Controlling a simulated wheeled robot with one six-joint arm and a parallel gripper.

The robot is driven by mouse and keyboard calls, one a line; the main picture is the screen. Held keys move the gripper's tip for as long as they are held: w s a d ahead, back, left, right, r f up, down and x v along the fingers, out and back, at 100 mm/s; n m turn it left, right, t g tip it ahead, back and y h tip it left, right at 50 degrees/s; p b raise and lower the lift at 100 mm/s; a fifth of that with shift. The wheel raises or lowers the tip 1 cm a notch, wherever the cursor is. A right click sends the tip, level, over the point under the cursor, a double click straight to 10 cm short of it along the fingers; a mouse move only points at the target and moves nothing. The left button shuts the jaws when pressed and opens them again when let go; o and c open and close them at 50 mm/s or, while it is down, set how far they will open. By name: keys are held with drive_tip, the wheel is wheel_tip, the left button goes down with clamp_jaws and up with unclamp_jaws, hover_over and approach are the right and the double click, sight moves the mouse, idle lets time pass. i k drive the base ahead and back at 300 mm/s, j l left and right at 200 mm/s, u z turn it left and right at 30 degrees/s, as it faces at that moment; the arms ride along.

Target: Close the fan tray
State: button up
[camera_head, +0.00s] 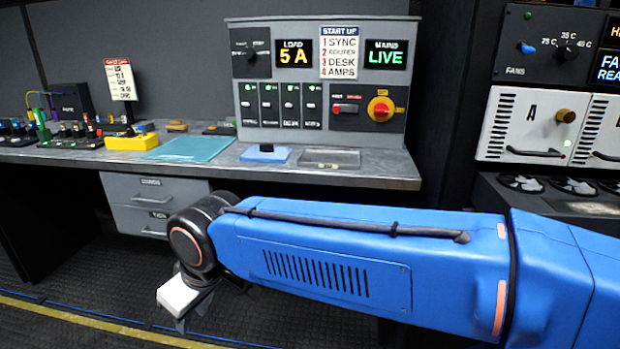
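The fan tray (485,190) is at the right, below the white amplifier modules. Its top shows, with several round dark fans (523,183) in a row, so it appears to stick out from the rack. Its front is largely hidden behind my blue arm, and its right end is cut off by the picture edge. My gripper (190,315) hangs low at the left, in front of the desk drawers and above the floor, far from the tray. It points down, and its fingers are small and partly hidden, so I cannot tell its opening.
White module A (530,115) has a black handle and a brass knob. A fan panel (550,45) with knobs is above it. The desk (375,170) carries a control panel (320,80), a blue mat (190,149) and small items. Grey drawers (150,190) are beneath. Floor is clear at lower left.

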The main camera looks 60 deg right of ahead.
sight(587, 199)
drive_tip(key=z, duration=0.45)
drive_tip(key=j+z, duration=0.15)
drive_tip(key=z, duration=1.2)
drive_tip(key=k+j+z, duration=0.1)
drive_tip(key=z, duration=0.8)
drive_tip(key=k+z, duration=0.1)
drive_tip(key=z, duration=0.35)
drive_tip(key=i+j+z, duration=0.1)
drive_tip(key=z, duration=0.6)
drive_tip(key=k+j, duration=0.05)
